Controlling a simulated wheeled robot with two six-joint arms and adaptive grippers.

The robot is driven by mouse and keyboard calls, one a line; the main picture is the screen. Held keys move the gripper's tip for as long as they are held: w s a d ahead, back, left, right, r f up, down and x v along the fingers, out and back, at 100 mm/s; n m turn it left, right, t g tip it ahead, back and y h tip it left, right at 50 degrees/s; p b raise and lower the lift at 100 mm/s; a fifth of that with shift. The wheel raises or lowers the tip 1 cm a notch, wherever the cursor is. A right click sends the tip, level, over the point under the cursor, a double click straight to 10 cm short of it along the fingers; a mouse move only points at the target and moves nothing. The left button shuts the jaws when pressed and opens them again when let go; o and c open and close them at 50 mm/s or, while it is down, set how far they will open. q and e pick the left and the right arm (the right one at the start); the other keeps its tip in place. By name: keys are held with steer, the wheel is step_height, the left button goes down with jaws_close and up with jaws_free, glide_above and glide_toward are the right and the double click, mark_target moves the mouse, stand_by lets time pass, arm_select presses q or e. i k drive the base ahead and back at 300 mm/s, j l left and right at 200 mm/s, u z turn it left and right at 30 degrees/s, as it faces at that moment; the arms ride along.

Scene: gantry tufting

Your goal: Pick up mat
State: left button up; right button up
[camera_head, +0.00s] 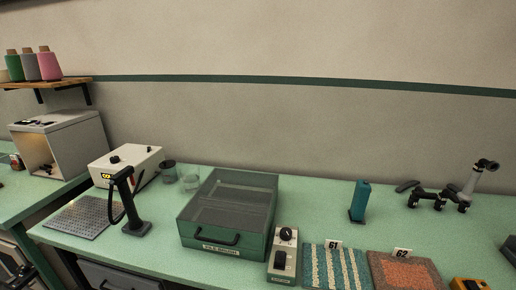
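Two mats lie at the front edge of the green table, partly cut off by the bottom of the picture. The striped mat (322,268) is teal and cream, with a small tag reading 61 at its back edge. The other mat (404,274) is brown with an orange middle, with a tag reading 62. They lie side by side. Neither of my grippers is in view.
A green lidded box (226,240) with a handle and a grey control box (284,252) stand left of the mats. Behind them are a teal upright object (360,201) and a grey and black device (470,185).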

mark_target(331, 266)
steer(key=l+u, duration=0.15)
steer(key=l, duration=0.45)
steer(key=k+l+u, duration=0.1)
steer(key=l, duration=0.45)
steer(key=k+l+u, duration=0.15)
steer(key=l, duration=0.45)
steer(key=k+l+u, duration=0.15)
steer(key=l, duration=0.4)
steer(key=k+l+u, duration=0.1)
steer(key=l, duration=0.4)
steer(key=k+l+u, duration=0.15)
steer(key=k+l, duration=0.15)
steer(key=l, duration=0.25)
steer(key=k+l+u, duration=0.1)
steer(key=k+l, duration=0.15)
steer(key=l, duration=0.25)
steer(key=k+l+u, duration=0.15)
steer(key=l, duration=0.3)
steer(key=k, duration=0.05)
